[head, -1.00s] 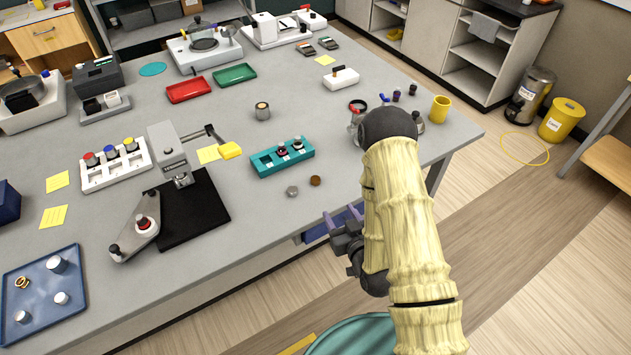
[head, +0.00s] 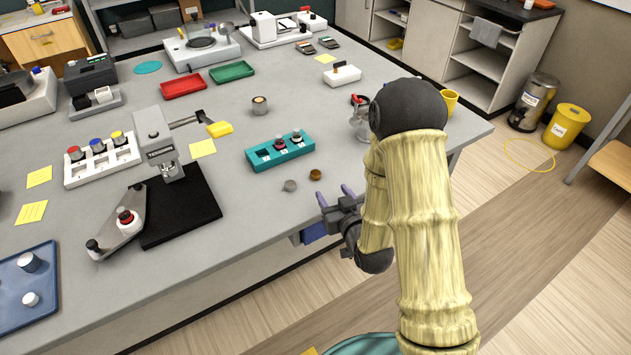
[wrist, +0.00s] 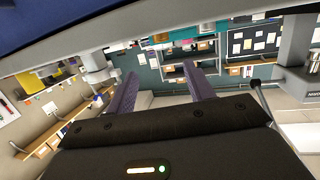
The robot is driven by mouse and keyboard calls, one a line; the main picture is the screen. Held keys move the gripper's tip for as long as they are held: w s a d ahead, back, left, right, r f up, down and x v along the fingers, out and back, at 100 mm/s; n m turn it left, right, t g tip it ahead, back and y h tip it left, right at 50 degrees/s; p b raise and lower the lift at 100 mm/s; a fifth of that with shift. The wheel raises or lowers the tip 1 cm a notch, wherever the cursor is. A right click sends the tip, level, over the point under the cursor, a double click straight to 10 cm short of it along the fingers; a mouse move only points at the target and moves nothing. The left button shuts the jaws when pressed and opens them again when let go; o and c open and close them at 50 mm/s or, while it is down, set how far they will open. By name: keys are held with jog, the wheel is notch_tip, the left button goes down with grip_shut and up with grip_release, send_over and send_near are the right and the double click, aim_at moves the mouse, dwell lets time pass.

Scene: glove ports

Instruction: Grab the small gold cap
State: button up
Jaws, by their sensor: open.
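A small brownish-gold cap (head: 315,174) lies on the grey table near its front edge. A similar small grey cap (head: 290,185) lies just left of it. My gripper (head: 335,195) is at the table's front edge, just right of and nearer than the gold cap, apart from it. Its two purple fingers are spread and empty. They also show apart in the wrist view (wrist: 162,72), where I cannot make out the cap.
A teal rack (head: 280,153) with dark-topped vials stands behind the caps. A small round tin (head: 260,105) is farther back. A black mat (head: 180,208) with a grey press (head: 158,145) lies to the left. The table around the caps is clear.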

aim_at(317, 175)
jog(key=shift+w+a+f+b, duration=0.25)
jog(key=shift+w+b, duration=0.2)
jog(key=shift+b, duration=2.95)
jog(key=p+x, duration=0.1)
jog(key=x, duration=0.4)
jog(key=shift+r, duration=0.1)
jog(key=shift+d, duration=0.1)
jog(key=shift+p, duration=0.3)
jog(key=shift+f+p+x, duration=0.25)
jog(key=shift+x, duration=1.05)
jog(key=shift+f+p+x, duration=0.2)
jog(key=shift+p+x, duration=0.05)
jog(key=shift+x, duration=1.05)
jog(key=shift+s, duration=0.15)
jog(key=shift+s+a, duration=0.1)
jog(key=shift+a, duration=0.15)
jog(key=shift+c, duration=0.2)
jog(key=c, duration=1)
